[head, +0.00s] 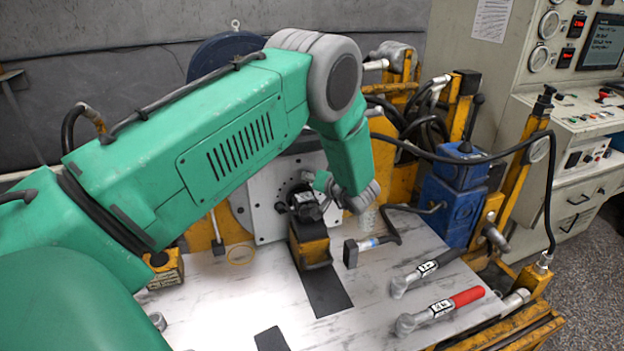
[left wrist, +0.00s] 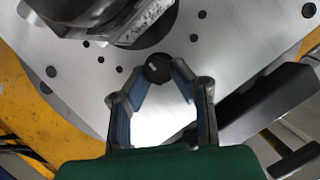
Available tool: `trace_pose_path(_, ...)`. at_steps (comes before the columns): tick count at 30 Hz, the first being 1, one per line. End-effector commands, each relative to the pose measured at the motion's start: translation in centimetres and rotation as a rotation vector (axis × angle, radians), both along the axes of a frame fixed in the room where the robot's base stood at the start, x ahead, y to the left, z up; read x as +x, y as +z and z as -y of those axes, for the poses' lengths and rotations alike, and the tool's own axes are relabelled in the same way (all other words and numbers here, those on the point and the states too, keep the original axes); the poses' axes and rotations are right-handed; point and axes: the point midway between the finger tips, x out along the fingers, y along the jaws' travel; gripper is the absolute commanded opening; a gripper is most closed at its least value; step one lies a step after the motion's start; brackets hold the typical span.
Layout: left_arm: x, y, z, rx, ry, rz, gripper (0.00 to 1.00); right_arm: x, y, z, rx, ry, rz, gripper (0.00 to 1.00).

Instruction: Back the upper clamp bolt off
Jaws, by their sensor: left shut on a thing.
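The upper clamp bolt, a dark round knob (left wrist: 158,68) with a light mark, sits against the silver plate in the left wrist view. My left gripper (left wrist: 162,72) has its blue-lined fingers closing on both sides of it, with the tips shut on it. In the head view my left gripper (head: 324,183) is at the silver plate (head: 262,203), just above and right of the dark motor (head: 306,207). The bolt is hidden there. The motor body (left wrist: 110,18) also shows at the top left of the wrist view. My right gripper is not in view.
Two torque wrenches, one black-handled (head: 427,270) and one red-handled (head: 440,309), lie on the bench's right. A blue pump (head: 455,196) stands further right. The bench front is mostly clear.

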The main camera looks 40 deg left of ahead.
Motion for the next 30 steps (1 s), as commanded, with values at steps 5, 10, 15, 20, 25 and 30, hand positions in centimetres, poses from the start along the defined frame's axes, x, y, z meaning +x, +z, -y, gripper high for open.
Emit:
trace_pose_path(5, -0.35, -0.21, -0.18, 0.002, 0.006, -0.006, 0.0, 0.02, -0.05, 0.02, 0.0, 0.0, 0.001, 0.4)
trace_pose_path(10, -0.42, -0.18, -0.02, -0.002, 0.005, -0.001, 0.0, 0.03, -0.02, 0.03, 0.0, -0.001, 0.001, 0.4)
trace_pose_path(15, -0.48, -0.16, 0.14, -0.024, 0.004, 0.037, 0.0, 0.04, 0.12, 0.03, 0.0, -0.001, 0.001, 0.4)
trace_pose_path(20, -0.58, -0.11, 0.2, -0.067, 0.004, 0.115, 0.0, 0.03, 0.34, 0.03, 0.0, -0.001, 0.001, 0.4)
trace_pose_path(25, -0.71, -0.21, 0.25, -0.127, 0.003, 0.226, 0.0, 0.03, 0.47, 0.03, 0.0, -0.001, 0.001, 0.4)
trace_pose_path(30, -0.79, -0.31, 0.31, -0.187, 0.002, 0.337, 0.0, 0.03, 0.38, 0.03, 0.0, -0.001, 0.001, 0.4)
